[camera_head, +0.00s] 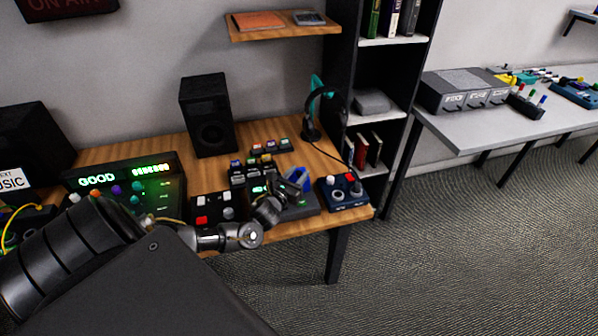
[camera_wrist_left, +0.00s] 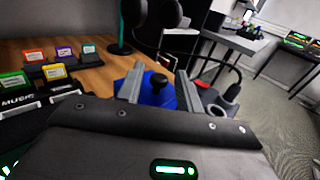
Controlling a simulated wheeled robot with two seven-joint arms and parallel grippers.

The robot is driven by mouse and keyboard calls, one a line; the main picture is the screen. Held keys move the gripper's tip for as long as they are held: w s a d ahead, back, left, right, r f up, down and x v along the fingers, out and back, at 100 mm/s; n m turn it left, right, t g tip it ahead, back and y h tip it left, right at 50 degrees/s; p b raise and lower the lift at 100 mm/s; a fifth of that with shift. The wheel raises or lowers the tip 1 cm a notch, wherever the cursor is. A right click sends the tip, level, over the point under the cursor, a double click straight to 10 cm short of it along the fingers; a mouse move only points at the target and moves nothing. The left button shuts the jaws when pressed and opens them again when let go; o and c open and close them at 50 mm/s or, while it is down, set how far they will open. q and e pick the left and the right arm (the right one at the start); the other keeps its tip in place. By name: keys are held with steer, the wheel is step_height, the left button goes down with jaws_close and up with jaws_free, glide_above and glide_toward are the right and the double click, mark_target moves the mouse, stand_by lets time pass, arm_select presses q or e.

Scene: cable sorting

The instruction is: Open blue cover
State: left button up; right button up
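The blue cover (camera_head: 297,178) is on a dark box (camera_head: 304,208) near the right front of the wooden desk. It looks tilted in the head view, but how far it is open I cannot tell. My left gripper (camera_head: 284,190) is right beside it and partly hides it. In the left wrist view, the two fingers (camera_wrist_left: 160,71) are apart, with the blue cover (camera_wrist_left: 151,95) and its black knob (camera_wrist_left: 158,82) showing between and beyond them. Gaps show on both sides of the knob. My right gripper is not in view.
A blue box with a red and a white knob (camera_head: 343,192) stands close on the right. A button box (camera_head: 215,209) and small labelled cartridges (camera_head: 262,150) are to the left and behind. A headphone stand (camera_head: 312,110) and speaker (camera_head: 207,117) stand at the back.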

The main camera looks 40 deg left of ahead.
arm_select(q)
steer(key=shift+w+a, duration=0.1)
steer(key=shift+w, duration=0.55)
jaws_close()
steer(key=shift+r, duration=0.1)
